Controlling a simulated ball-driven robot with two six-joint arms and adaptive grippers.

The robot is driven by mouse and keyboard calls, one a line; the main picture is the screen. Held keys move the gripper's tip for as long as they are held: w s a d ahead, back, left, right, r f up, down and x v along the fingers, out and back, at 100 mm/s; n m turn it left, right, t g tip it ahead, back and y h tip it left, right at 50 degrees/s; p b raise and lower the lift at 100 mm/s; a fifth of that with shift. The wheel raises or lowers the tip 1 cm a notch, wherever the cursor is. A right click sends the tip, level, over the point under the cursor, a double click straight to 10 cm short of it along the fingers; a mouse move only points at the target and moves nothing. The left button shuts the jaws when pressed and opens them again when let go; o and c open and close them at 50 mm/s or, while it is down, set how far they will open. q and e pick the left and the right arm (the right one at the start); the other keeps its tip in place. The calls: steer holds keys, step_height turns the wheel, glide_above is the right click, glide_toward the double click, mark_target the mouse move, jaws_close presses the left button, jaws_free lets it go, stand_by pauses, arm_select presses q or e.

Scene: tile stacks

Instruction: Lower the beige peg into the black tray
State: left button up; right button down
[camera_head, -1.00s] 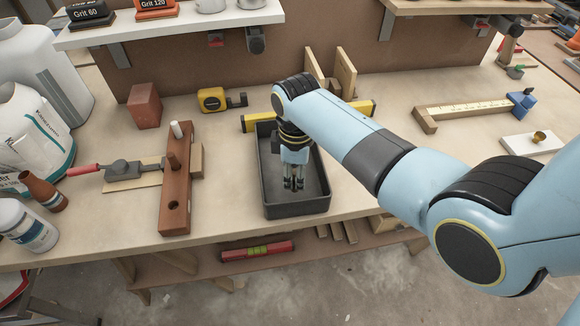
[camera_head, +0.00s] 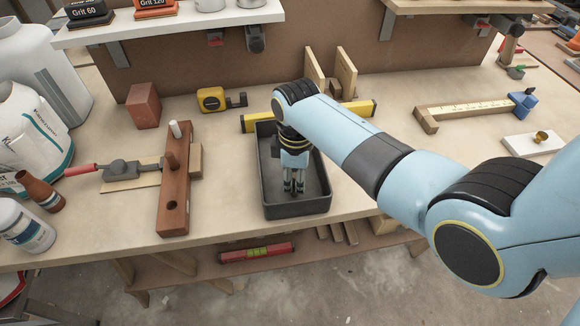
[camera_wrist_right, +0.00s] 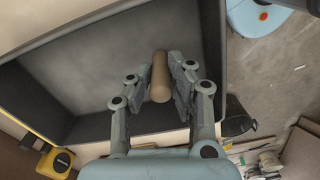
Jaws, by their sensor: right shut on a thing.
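The beige peg (camera_wrist_right: 160,78) is between the fingers of my right gripper (camera_wrist_right: 158,85) in the right wrist view, and the gripper is shut on it. In the head view my right gripper (camera_head: 294,188) points down inside the outline of the black tray (camera_head: 297,210). The peg is hard to make out there. In the wrist view the dark tray (camera_wrist_right: 50,88) lies behind the peg; I cannot tell whether the peg touches its floor. My left gripper is not in view.
A brown wooden block (camera_head: 175,205) with pegs and a hole stands left of the tray. A yellow level (camera_head: 250,123) lies behind the tray. A yellow tape measure (camera_head: 212,99) and a reddish block (camera_head: 144,106) sit farther back. Bare bench lies between the wooden block and tray.

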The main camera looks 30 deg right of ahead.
steer(key=shift+f, duration=0.2)
steer(key=c, duration=1.2)
jaws_free()
steer(key=shift+o, duration=0.2)
